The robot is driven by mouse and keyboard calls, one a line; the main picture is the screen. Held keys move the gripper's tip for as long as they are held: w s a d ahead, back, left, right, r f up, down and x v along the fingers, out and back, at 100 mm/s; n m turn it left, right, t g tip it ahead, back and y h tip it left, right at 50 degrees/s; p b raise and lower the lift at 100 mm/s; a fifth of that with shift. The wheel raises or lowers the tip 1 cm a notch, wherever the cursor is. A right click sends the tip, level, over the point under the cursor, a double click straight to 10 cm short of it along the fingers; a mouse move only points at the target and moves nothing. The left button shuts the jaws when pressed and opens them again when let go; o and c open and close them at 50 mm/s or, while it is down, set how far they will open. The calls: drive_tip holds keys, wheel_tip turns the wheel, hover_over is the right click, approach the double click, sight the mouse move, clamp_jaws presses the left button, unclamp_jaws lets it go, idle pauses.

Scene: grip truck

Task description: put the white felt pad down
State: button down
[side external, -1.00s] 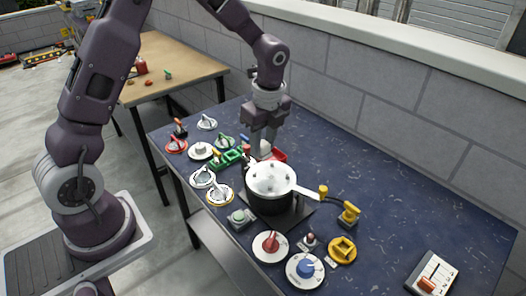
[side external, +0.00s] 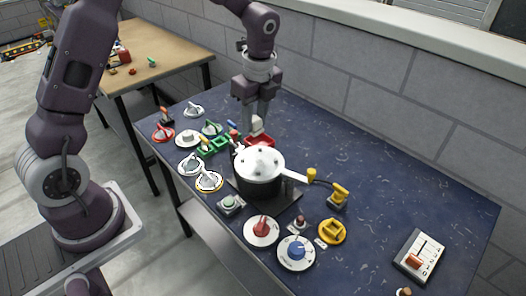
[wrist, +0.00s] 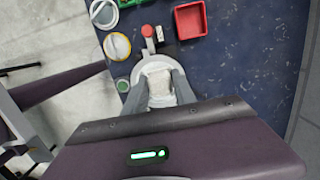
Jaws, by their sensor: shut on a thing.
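My gripper (side external: 257,112) is shut on the white felt pad (side external: 257,125), which shows as a small pale block between the fingertips. In the side view it is held up behind the silver-lidded pot (side external: 259,162), in front of the red tray (side external: 268,142). In the wrist view the pad (wrist: 160,88) sits between both fingers and covers part of a pale round shape, probably the pot lid (wrist: 150,66). The red tray (wrist: 190,20) lies ahead and to the right there. The pad's underside is hidden.
Several round dials and switches crowd the left and front of the blue table (side external: 400,185). A yellow plug (side external: 338,195) and a slider box (side external: 419,256) are on the right. The table's back right is clear. A wooden table (side external: 165,60) stands behind left.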

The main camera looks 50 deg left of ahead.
drive_tip(key=w+f, duration=0.6)
drive_tip(key=w, duration=0.3)
drive_tip(key=f, duration=1)
drive_tip(key=shift+w+d+f, duration=0.15)
drive_tip(key=shift+w+f, duration=0.05)
drive_tip(key=c, duration=1.3)
unclamp_jaws()
drive_tip(key=shift+f, duration=0.15)
